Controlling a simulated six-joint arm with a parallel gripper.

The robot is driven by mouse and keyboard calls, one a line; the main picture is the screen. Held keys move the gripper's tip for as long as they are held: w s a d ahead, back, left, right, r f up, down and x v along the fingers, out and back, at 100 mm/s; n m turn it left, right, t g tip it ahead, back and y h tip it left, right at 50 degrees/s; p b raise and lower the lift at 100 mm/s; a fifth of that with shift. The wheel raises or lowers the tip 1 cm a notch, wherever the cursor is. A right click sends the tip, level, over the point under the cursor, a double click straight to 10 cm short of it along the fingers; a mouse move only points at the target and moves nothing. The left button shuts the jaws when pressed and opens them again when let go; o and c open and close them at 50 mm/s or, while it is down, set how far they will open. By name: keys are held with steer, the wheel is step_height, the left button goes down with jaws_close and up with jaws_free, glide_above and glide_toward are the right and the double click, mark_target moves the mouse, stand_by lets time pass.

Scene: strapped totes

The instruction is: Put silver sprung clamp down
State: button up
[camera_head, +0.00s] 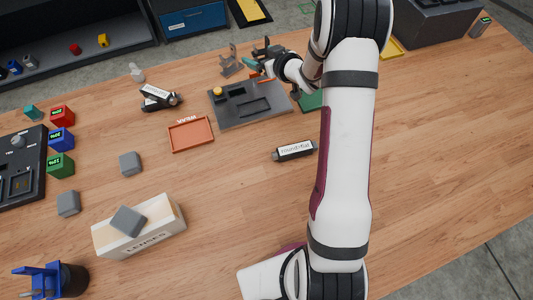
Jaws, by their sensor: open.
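My gripper (252,69) is at the top middle of the head view, with a teal part and an orange part at its tip. It is open and hovers near the back edge of a dark grey fixture plate (240,113). I see nothing clearly held between the fingers.
The plate carries a yellow round piece (218,91).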

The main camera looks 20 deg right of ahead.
steer(key=s+a+r+m+g+h, duration=0.25)
steer(key=s+r+g, duration=0.2)
steer(key=s, duration=0.65)
steer(key=s+a+r+m+g+h, duration=0.1)
steer(key=s+r+m+g+h, duration=0.25)
steer(key=s, duration=0.65)
steer(key=s+a+r+m+g+y, duration=0.1)
steer(key=s+a, duration=0.4)
steer(key=s, duration=0.5)
steer(key=s+a+r+m+g+y, duration=0.1)
steer(key=s+a+g+y, duration=0.2)
steer(key=s, duration=0.8)
steer(key=shift+s+a+g+y, duration=0.2)
steer(key=shift+a+g+y, duration=0.2)
steer(key=shift+a+y, duration=0.5)
steer(key=shift+a, duration=0.15)
